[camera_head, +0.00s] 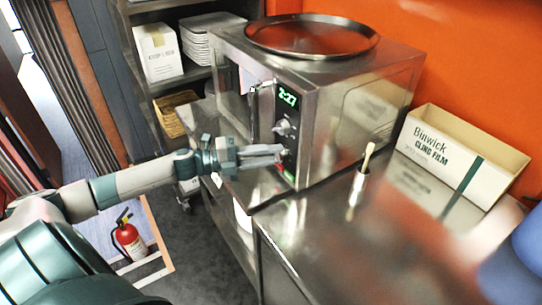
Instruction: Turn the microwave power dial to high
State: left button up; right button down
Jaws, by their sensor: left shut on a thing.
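The steel microwave (340,110) stands on the counter with its control panel facing left. Its green display (288,96) reads what looks like 2:00. An upper dial (283,127) below the display is plainly visible and free. My left gripper (280,153) reaches in from the left to the lower part of the panel, just below that dial. Its fingers are shut on a lower dial, which they mostly hide. The dial markings and pointer settings are too small to read. My right gripper is not in view.
A round metal tray (262,42) lies on top of the microwave. A cling film box (460,160) and a small holder with a wooden-handled tool (362,170) are on the steel counter (320,230). A fire extinguisher (129,240) stands on the floor at lower left.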

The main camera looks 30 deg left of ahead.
pick_arm(q)
jog(key=shift+s+d+r+m+g+y+p, duration=0.1)
jog(key=shift+r+m+g+y+p, duration=0.3)
jog(key=shift+m, duration=0.8)
jog(key=shift+f+m+y+p, duration=0.2)
jog(key=shift+m+y, duration=0.4)
jog(key=shift+m, duration=0.6)
jog(key=o, duration=1)
jog(key=shift+o, duration=0.2)
